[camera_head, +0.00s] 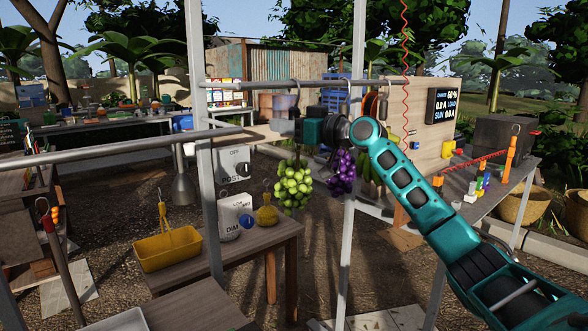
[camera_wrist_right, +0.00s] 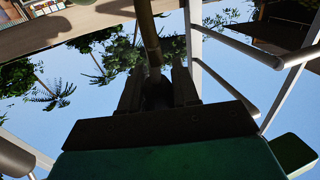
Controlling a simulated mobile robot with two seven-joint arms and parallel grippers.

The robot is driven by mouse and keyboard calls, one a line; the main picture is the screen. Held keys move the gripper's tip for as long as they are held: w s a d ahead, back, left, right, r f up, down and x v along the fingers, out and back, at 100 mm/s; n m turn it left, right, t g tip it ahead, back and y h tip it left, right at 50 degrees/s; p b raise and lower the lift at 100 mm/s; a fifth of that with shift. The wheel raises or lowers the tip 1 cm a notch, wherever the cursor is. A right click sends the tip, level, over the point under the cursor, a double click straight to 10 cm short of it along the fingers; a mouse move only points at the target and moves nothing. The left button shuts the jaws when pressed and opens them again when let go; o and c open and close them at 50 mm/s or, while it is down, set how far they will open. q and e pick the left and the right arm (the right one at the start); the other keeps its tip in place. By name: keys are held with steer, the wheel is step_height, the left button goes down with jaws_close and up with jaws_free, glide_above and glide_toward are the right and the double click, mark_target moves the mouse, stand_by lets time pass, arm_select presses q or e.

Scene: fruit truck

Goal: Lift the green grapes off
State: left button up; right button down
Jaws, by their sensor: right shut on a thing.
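The green grapes (camera_head: 294,187) hang as a bunch below the metal rail (camera_head: 270,85) in the head view. A hook (camera_head: 294,88) shows at the rail above them. My right gripper (camera_head: 297,131) is between the rail and the bunch, shut on the stem above the grapes. In the right wrist view its fingers (camera_wrist_right: 158,85) close around a brown, rod-like piece (camera_wrist_right: 148,35). Whether the hook still bears on the rail is too small to tell. My left gripper is not in view.

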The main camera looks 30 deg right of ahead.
mark_target(298, 112)
steer(key=shift+s, duration=0.15)
steer(key=shift+r, duration=0.15)
steer(key=shift+r+p, duration=1.2)
steer(key=shift+r, duration=0.25)
steer(key=shift+s, duration=0.1)
steer(key=shift+s+d+f, duration=0.1)
steer(key=shift+s, duration=0.25)
steer(key=shift+s+d+b, duration=0.2)
steer(key=shift+s+b, duration=1.35)
steer(key=shift+s, duration=1.1)
